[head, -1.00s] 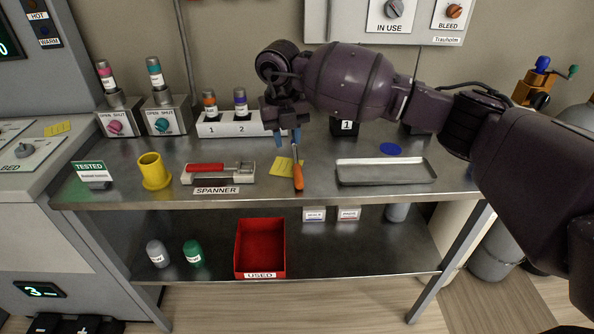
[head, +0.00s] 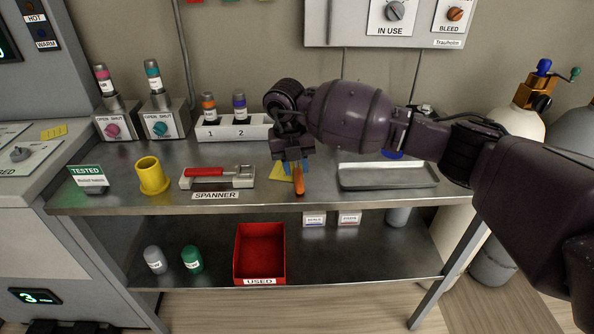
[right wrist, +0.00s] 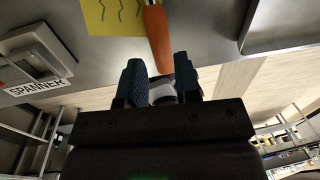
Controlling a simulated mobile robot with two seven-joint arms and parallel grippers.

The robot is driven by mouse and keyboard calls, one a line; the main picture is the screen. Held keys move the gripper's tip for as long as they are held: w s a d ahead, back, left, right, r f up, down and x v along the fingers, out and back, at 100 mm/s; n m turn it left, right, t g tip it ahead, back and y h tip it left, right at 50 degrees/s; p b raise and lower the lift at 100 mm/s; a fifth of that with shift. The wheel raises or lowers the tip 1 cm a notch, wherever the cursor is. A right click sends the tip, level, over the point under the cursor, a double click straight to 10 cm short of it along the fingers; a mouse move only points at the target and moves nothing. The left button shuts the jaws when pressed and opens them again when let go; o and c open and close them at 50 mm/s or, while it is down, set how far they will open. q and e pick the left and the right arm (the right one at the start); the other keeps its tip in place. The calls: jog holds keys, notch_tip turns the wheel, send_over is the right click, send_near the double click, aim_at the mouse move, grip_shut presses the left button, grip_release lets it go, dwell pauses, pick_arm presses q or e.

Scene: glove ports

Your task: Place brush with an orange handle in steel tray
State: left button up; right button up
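The brush with the orange handle (head: 299,188) lies on the steel bench, its handle end toward the front edge. The rest of it is hidden behind my right gripper in the head view. My right gripper (head: 297,167) is just above the brush with its fingers apart. In the right wrist view the orange handle (right wrist: 157,38) lines up with the gap between the open fingers (right wrist: 159,75), with space on both sides. The steel tray (head: 388,177) lies empty to the right of the brush. My left gripper is not in view.
A yellow note (head: 280,170) lies beside the brush. A red-handled tool in a grey holder (head: 243,180), labelled SPANNER, and a yellow cup (head: 152,177) stand to the left. A white numbered rack (head: 262,125) is behind. A red bin (head: 260,250) is on the lower shelf.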

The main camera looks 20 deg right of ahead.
aim_at(298, 177)
jog(key=f, duration=0.3)
jog(key=shift+d+f, duration=0.3)
jog(key=shift+f, duration=0.1)
grip_shut()
jog(key=shift+r, duration=0.1)
